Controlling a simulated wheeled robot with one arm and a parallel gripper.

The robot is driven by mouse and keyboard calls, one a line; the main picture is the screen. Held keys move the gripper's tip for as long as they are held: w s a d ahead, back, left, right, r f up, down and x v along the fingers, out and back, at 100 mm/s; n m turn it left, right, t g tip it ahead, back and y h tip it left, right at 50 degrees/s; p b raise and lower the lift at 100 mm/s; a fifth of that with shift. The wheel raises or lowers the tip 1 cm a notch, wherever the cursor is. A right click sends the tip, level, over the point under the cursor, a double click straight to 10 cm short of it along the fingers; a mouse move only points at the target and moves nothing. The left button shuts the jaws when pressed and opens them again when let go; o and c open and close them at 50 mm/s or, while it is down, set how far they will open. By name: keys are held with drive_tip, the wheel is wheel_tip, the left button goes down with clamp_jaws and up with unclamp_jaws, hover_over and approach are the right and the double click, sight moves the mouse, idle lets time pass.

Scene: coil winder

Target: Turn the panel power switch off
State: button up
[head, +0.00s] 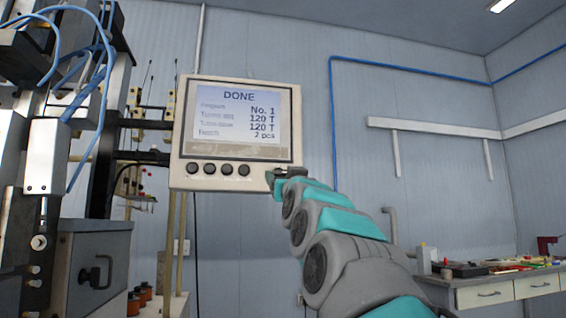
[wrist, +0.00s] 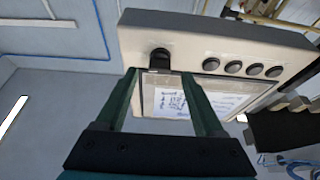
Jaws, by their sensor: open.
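The panel (head: 180,150) is a cream box with a lit screen reading "DONE" and a row of dark round buttons below it. In the wrist view the panel (wrist: 215,42) appears upside down. Its dark power switch (wrist: 160,55) sits at the end of the button row, apart from the buttons. My gripper (head: 278,174) is at the panel's lower right corner and hides the switch in the head view. In the wrist view my gripper (wrist: 160,74) is open, its fingertips on either side of the switch. I cannot tell whether they touch it or which position it is in.
The winder machine (head: 95,260) with blue hoses stands at left. A workbench (head: 500,287) with tools is at lower right. A blue pipe (head: 333,130) runs along the wall behind the panel. The space right of the panel is mostly clear.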

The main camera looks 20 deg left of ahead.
sight(280, 173)
drive_tip(key=shift+p+x, duration=0.8)
drive_tip(key=shift+x, duration=0.3)
drive_tip(key=shift+w+a, duration=0.1)
drive_tip(key=shift+w, duration=0.15)
clamp_jaws()
